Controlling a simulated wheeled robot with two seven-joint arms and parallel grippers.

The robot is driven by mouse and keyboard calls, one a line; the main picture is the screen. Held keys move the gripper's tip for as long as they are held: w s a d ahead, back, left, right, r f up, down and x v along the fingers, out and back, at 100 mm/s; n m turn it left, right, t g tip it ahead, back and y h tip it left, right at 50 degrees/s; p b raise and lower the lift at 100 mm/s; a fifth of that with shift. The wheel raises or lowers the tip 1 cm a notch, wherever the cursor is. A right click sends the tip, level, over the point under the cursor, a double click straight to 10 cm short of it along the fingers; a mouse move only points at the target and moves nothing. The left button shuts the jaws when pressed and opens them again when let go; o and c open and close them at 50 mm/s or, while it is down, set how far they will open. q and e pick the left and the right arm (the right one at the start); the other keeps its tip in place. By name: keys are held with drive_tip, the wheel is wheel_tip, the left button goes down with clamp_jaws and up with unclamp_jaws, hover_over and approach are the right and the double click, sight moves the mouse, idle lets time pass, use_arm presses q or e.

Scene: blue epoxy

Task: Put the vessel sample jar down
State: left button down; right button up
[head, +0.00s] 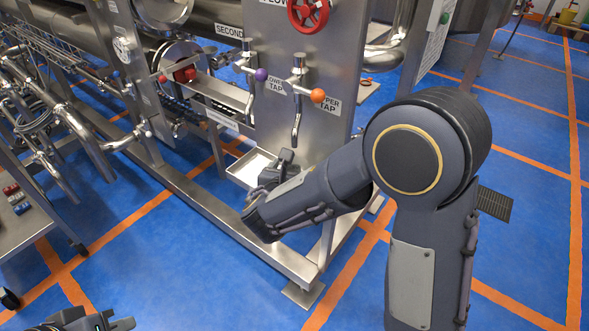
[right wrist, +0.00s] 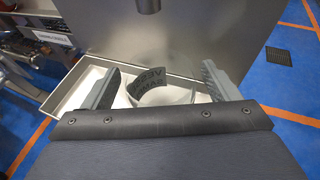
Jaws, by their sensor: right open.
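The vessel sample jar (right wrist: 148,86) is clear, with a dark label whose lettering appears upside down in the right wrist view. It stands in the shallow white-bottomed tray (right wrist: 69,88) below a tap spout. My right gripper (right wrist: 158,86) is open, its two fingers on either side of the jar with gaps showing. In the head view my right gripper (head: 283,168) is at the tray (head: 243,168) and the arm hides the jar. My left gripper (head: 95,322) is partly cut off at the bottom left; its jaws cannot be judged.
Above the tray are two taps, one with a purple knob (head: 262,74) and one with an orange knob (head: 318,96). The steel panel (head: 335,60) stands right behind the tray. A steel frame rail (head: 225,223) runs below. Open blue floor lies in front.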

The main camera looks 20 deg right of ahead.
drive_tip(key=shift+r, duration=0.15)
drive_tip(key=shift+s+a+r, duration=0.15)
drive_tip(key=shift+s+a, duration=0.05)
drive_tip(key=shift+s, duration=0.05)
drive_tip(key=p+v, duration=0.2)
drive_tip(key=v, duration=0.9)
drive_tip(key=s+d+f+m+g+y, duration=0.35)
drive_tip(key=s+d+m+g, duration=0.75)
drive_tip(key=d+m, duration=0.4)
drive_tip(key=s+a+r+m+t+y, duration=0.1)
drive_tip(key=s+m+t+y, duration=0.1)
drive_tip(key=m, duration=0.6)
drive_tip(key=s+a+r+m+t+y, duration=0.2)
drive_tip(key=s+m+y, duration=0.3)
drive_tip(key=m, duration=0.3)
drive_tip(key=shift+s+a+r+m, duration=0.25)
drive_tip(key=shift+a+r+m, duration=0.05)
drive_tip(key=shift+r+m, duration=0.1)
